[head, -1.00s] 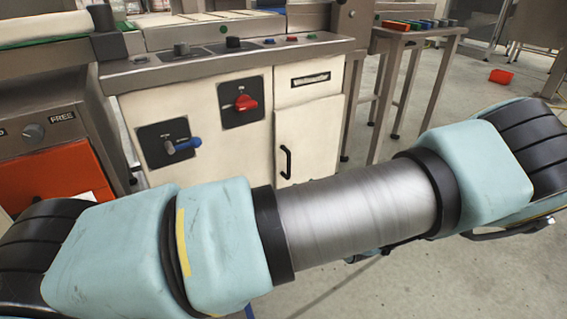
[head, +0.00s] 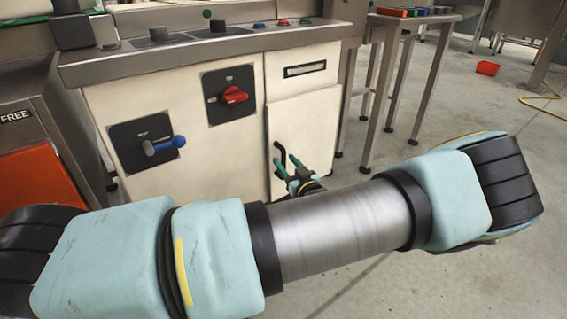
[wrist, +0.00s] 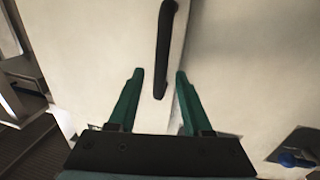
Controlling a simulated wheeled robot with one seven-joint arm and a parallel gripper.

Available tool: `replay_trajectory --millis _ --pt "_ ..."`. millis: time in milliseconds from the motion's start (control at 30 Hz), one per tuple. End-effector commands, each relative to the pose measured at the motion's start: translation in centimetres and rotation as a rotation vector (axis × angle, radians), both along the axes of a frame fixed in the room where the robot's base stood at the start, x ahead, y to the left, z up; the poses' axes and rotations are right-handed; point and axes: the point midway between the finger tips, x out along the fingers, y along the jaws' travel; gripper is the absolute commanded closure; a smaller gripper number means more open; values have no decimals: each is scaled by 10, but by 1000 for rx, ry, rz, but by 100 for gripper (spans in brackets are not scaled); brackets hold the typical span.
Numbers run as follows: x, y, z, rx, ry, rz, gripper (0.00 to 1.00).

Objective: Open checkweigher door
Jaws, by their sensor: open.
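The checkweigher door (head: 312,128) is a cream panel at the lower right of the cabinet front, and it looks closed. Its black bar handle (head: 279,158) is upright near the door's left edge. The wrist view also shows the pale door (wrist: 245,50).
Left of the door are a red rotary switch (head: 234,95) and a blue-handled switch (head: 165,145). A metal side table (head: 415,18) with coloured blocks stands at the right.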

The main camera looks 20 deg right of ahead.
Motion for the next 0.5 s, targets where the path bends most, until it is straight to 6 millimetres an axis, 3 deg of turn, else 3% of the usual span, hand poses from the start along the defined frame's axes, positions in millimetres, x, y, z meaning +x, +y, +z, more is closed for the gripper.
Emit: replay_trajectory --millis 200,500 --pt "19 0 -1 1 0 -1 50" --pt "21 0 0 1 0 -1 50"
